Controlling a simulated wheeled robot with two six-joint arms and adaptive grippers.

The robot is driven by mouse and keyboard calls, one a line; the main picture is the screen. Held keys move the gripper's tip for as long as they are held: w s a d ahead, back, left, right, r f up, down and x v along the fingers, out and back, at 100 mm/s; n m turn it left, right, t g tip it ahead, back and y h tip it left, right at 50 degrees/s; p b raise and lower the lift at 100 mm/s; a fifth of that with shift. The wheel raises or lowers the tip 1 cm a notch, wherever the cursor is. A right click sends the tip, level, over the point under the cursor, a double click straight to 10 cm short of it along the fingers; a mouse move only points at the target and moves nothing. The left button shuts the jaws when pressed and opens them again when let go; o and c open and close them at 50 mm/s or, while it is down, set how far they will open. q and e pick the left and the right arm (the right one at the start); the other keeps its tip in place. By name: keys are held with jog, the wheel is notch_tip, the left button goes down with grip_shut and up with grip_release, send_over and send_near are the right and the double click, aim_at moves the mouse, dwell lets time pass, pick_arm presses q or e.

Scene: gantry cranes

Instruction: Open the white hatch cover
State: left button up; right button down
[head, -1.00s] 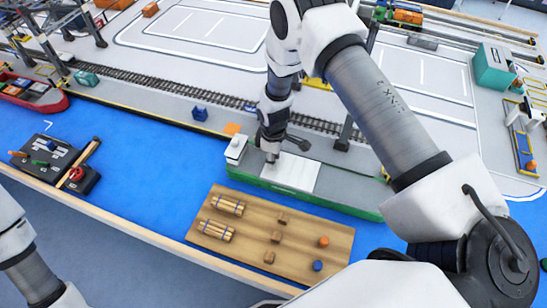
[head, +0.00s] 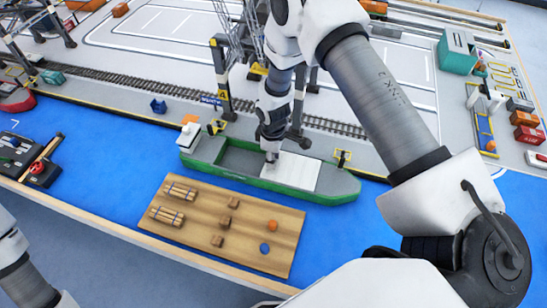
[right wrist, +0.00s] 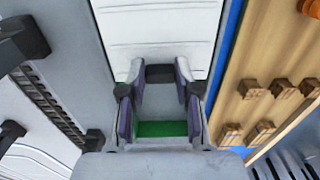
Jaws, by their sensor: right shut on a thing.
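The white hatch cover (head: 290,173) lies on the green ship (head: 335,190), toward its right end. Left of the cover, the hold (head: 237,161) shows as an open recess, between the cover and the white cabin (head: 190,138). My right gripper (head: 271,157) is at the cover's left edge. In the right wrist view the cover (right wrist: 155,30) lies just beyond the fingers (right wrist: 160,90). They are shut on a dark piece at its edge, probably its handle, partly hidden by the fingers. Only part of my left arm shows at lower left.
A wooden board (head: 222,222) with bundles, blocks and round pieces lies in front of the ship. A crane leg (head: 221,75) stands behind the ship, close to my right arm.

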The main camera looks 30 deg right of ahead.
jog(key=shift+a+f, duration=0.2)
jog(key=shift+a, duration=0.05)
jog(key=c, duration=1.1)
grip_release()
jog(key=o, duration=0.3)
jog(key=shift+d, duration=0.1)
jog(key=shift+w+d, duration=0.15)
jog(key=shift+r, duration=0.25)
notch_tip(320, 180, up, 12)
jog(key=shift+f, duration=0.25)
jog(key=shift+f, duration=0.1)
